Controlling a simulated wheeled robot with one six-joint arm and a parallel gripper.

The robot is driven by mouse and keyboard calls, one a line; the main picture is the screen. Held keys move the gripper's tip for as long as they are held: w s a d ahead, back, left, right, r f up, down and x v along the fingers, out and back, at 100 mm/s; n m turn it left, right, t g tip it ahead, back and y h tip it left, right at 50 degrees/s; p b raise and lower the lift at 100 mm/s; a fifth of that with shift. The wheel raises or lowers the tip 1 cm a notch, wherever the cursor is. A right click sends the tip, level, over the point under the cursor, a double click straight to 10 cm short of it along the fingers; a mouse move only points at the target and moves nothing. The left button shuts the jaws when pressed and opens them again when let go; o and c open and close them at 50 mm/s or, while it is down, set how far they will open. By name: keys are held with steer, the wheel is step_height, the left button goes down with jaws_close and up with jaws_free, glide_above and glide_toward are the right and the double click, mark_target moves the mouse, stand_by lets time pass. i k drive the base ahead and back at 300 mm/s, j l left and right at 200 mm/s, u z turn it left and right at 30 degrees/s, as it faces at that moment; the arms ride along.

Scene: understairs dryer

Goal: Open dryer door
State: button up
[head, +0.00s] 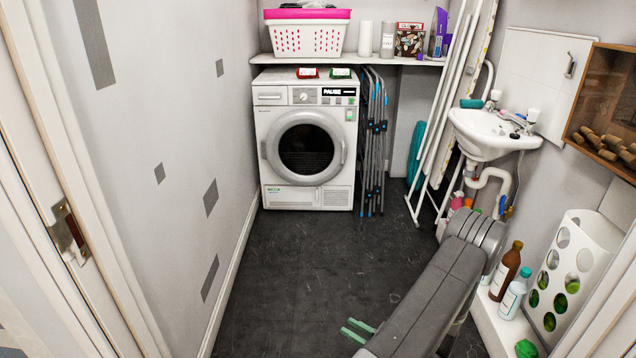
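The white dryer (306,185) stands against the far wall under a shelf. Its round door (306,147) has a dark glass centre and a grey ring, and it looks shut. Grey fittings show at the left and right edges of the ring; which one is the handle is hard to tell. The panel above carries a dial and a display reading PAUSE. My gripper (354,332) is low in the picture, in front of and well apart from the dryer. Its two green fingertips show with a gap between them and nothing in it. My arm hides the rest of the gripper.
Folded drying racks (373,140) stand just right of the dryer. A sink (494,132) and leaning white frames are farther right. Bottles (507,270) and a white perforated holder (570,275) line the right side. The dark floor (300,265) before the dryer is clear.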

mark_target(305, 147)
steer(key=i, duration=1.65)
steer(key=i+z, duration=0.15)
steer(key=i, duration=0.35)
steer(key=i+j+z, duration=0.2)
steer(key=i, duration=0.25)
steer(key=i+j+z, duration=0.15)
steer(key=i, duration=0.3)
steer(key=i+j+z, duration=0.2)
steer(key=i, duration=0.25)
